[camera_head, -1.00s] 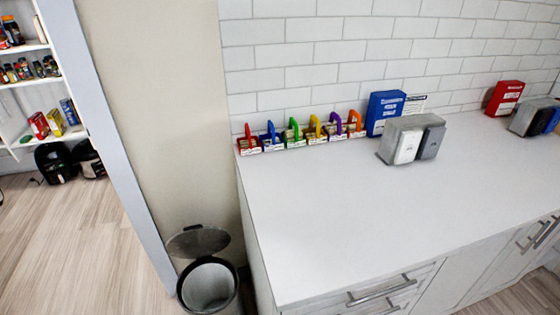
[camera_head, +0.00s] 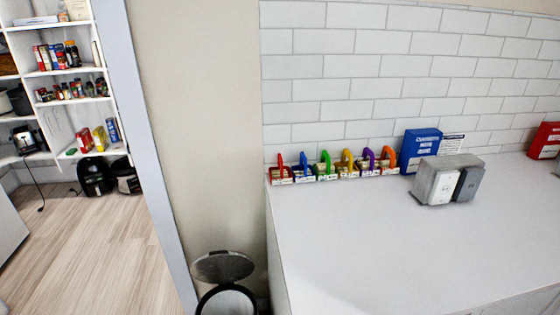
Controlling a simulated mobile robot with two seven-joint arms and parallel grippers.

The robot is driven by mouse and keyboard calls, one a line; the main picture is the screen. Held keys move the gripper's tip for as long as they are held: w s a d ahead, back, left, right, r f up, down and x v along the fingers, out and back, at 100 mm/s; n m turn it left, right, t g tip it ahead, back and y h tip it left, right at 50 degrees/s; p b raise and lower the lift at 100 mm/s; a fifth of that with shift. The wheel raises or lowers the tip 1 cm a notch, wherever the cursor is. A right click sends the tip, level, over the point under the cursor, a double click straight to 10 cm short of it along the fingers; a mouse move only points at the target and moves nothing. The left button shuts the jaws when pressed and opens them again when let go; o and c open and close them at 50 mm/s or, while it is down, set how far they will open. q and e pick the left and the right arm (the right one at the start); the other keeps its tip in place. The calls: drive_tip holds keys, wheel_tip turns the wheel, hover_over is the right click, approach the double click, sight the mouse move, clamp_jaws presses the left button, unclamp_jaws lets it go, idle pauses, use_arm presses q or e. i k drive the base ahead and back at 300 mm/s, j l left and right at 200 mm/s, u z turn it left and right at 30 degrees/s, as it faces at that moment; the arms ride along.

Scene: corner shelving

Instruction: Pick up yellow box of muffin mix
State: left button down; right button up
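A small yellow box (camera_head: 99,138) stands on a low pantry shelf at the far left, between a red box (camera_head: 85,140) and a blue container (camera_head: 113,130). Its label is too small to read. It is far off, beyond the doorway. Neither of my grippers shows in the head view.
A white counter (camera_head: 400,245) fills the right side, with caddies, a blue box (camera_head: 421,150) and a grey holder (camera_head: 448,180) on it. An open-lidded bin (camera_head: 228,300) stands beside the wall end (camera_head: 195,130). Clear wooden floor (camera_head: 105,240) leads to the pantry shelves (camera_head: 62,158).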

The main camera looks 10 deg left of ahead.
sight(100, 138)
drive_tip(key=u, duration=1.45)
drive_tip(key=i+j, duration=0.15)
drive_tip(key=j, duration=0.2)
drive_tip(key=i+j, duration=0.2)
drive_tip(key=j, duration=0.2)
drive_tip(key=i+j+u, duration=0.4)
drive_tip(key=i+j, duration=0.4)
drive_tip(key=i, duration=0.35)
drive_tip(key=i+z, duration=0.15)
drive_tip(key=i, duration=0.3)
drive_tip(key=i+j, duration=0.2)
drive_tip(key=i, duration=0.25)
drive_tip(key=i+z, duration=0.35)
drive_tip(key=i, duration=0.3)
drive_tip(key=i+z, duration=0.35)
drive_tip(key=i, duration=0.25)
